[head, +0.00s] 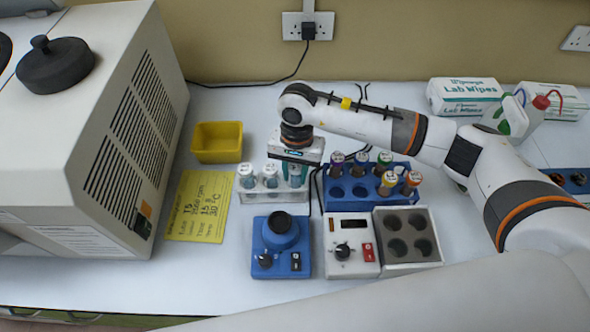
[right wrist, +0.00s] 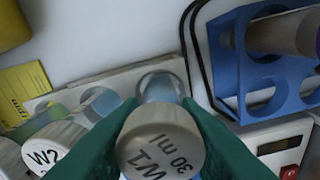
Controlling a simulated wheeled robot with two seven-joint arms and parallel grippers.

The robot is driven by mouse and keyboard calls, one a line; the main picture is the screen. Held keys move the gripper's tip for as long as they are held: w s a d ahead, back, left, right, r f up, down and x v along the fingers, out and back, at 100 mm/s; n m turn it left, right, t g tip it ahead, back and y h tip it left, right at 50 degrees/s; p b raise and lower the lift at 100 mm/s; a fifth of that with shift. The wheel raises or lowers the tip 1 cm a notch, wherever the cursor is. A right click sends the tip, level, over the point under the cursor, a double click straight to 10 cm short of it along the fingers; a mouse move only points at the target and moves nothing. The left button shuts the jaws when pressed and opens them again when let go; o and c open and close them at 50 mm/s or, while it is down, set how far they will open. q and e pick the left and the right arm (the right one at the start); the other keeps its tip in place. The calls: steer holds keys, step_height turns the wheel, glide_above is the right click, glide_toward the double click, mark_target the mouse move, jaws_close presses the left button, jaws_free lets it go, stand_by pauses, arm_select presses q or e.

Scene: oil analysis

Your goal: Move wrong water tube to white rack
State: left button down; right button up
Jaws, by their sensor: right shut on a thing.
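My right gripper (head: 295,163) is above the right end of the white rack (head: 270,197). In the right wrist view its green fingers (right wrist: 160,140) are shut on the tube marked W1 30 ml (right wrist: 160,155), around its grey cap. The tube's clear lower part with bluish liquid points down at the rack's right end; I cannot tell how deep it sits. The tube marked W2 (right wrist: 52,150) stands in the rack beside it, with another capped tube to its left. My left gripper is not in view.
A blue rack (head: 345,197) with several coloured-cap tubes stands close on the right. A blue mixer (head: 281,247), a white control box (head: 351,245) and a grey four-hole block (head: 408,238) stand in front. A yellow tray (head: 218,142) and a yellow note (head: 201,207) lie left.

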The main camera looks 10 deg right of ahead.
steer(key=o, duration=1)
steer(key=r+b, duration=0.1)
steer(key=r, duration=0.2)
steer(key=w+r+b, duration=0.1)
steer(key=r, duration=0.3)
steer(key=r+b, duration=0.1)
steer(key=r, duration=0.2)
steer(key=shift+w+d+r, duration=0.15)
steer(key=shift+d+r, duration=0.15)
steer(key=shift+r, duration=0.65)
